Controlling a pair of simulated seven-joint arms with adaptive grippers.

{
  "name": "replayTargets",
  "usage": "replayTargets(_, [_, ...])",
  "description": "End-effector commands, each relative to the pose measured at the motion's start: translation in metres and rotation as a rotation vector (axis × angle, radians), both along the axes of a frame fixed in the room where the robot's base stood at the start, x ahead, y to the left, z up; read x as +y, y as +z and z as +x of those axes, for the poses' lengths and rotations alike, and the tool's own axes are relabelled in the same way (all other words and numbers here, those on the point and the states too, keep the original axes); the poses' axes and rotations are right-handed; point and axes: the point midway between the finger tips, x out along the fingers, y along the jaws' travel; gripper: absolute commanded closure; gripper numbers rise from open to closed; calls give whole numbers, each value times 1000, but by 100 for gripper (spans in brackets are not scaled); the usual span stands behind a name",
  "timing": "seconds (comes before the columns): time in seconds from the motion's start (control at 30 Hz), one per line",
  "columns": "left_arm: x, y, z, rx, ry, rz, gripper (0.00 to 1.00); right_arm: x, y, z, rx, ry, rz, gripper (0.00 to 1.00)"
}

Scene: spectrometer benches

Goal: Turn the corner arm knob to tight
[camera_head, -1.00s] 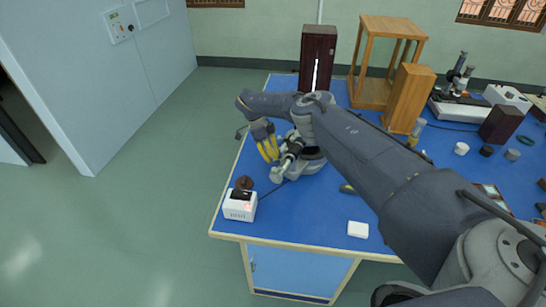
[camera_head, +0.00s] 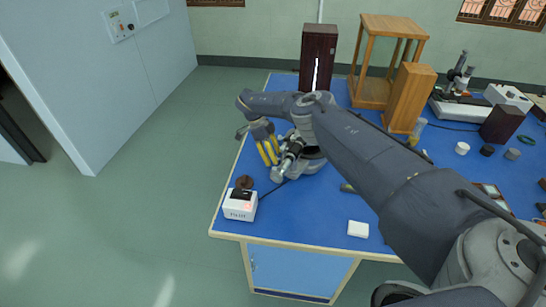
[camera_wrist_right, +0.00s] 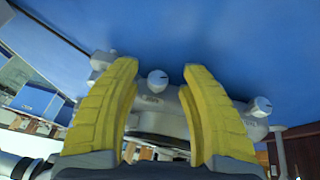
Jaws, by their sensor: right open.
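The grey spectrometer (camera_head: 311,158) stands on the blue bench, partly hidden behind my right arm and gripper. In the right wrist view, a pale round knob (camera_wrist_right: 157,80) with a dark line on its face sits between the two yellow fingers. A similar knob (camera_wrist_right: 262,105) shows to the right, outside the fingers. I cannot tell for sure which one is the corner arm knob. My right gripper (camera_head: 270,163) is open at the left side of the spectrometer. Its fingers (camera_wrist_right: 158,70) stand apart on both sides of the middle knob, with gaps. My left gripper is out of view.
A white lamp supply box (camera_head: 240,205) with a brown round piece (camera_head: 244,182) stands at the bench's front left corner. A small white block (camera_head: 358,229) lies near the front edge. A dark tall box (camera_head: 318,60) and a wooden frame (camera_head: 391,28) stand behind.

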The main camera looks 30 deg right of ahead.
Motion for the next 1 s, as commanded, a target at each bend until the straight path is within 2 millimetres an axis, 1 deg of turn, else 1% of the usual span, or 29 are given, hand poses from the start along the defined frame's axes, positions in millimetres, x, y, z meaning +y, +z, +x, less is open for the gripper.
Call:
replayTargets(0.17, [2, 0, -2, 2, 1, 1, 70, 1, 6, 3, -2, -2, 0, 57])
replayTargets(0.5, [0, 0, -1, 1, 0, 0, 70, 12, 47, 20, -3, 0, -1, 57])
replayTargets(0.7, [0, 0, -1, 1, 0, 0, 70, 15, 63, 26, -1, -1, -1, 57])
replayTargets(0.83, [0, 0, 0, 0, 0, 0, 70, 16, 67, 28, 0, 0, 0, 57])
replayTargets(1.0, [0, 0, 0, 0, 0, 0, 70, 16, 68, 28, 0, 0, 0, 57])
